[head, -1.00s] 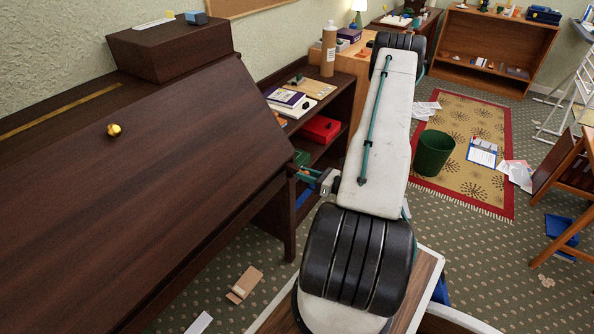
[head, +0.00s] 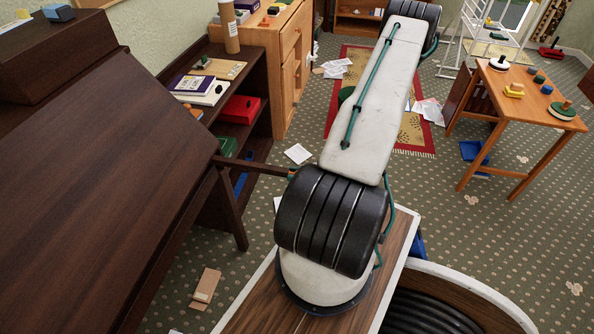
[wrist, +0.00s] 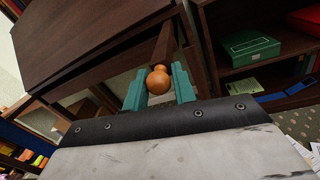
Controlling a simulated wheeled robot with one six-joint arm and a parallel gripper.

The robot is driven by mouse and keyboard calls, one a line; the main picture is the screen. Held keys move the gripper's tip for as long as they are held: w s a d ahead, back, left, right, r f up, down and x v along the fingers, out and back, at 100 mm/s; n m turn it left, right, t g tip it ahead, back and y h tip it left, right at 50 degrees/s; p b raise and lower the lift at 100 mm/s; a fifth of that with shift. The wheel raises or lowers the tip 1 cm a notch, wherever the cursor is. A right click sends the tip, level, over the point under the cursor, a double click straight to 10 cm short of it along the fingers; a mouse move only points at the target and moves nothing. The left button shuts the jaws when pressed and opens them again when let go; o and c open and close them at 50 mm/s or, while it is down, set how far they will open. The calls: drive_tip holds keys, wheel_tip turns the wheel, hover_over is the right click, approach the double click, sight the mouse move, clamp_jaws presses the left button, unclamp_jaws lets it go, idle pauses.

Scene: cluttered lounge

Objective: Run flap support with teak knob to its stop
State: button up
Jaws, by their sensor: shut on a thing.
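The flap support (head: 250,166) is a dark wooden bar standing out from the right side of the dark desk (head: 110,180), below its sloping flap. Its far end meets my arm in the head view, where my gripper is mostly hidden. In the wrist view the support (wrist: 163,44) runs away from me to the desk (wrist: 90,40). The round orange-brown teak knob (wrist: 158,82) is on its near end. My gripper's teal fingers (wrist: 160,88) are shut on the knob, one on each side.
A low dark shelf with a red box (head: 239,109) and a green box (wrist: 250,44) stands beside the desk. A cardboard piece (head: 205,286) lies on the carpet. An orange wooden table (head: 520,100) stands to the right.

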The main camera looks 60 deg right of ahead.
drive_tip(key=shift+a, duration=0.3)
drive_tip(key=o, duration=0.9)
drive_tip(key=shift+d, duration=0.1)
drive_tip(key=shift+s+d, duration=0.1)
drive_tip(key=shift+s, duration=0.05)
drive_tip(key=v, duration=0.7)
drive_tip(key=shift+s+d, duration=0.1)
drive_tip(key=shift+s, duration=0.1)
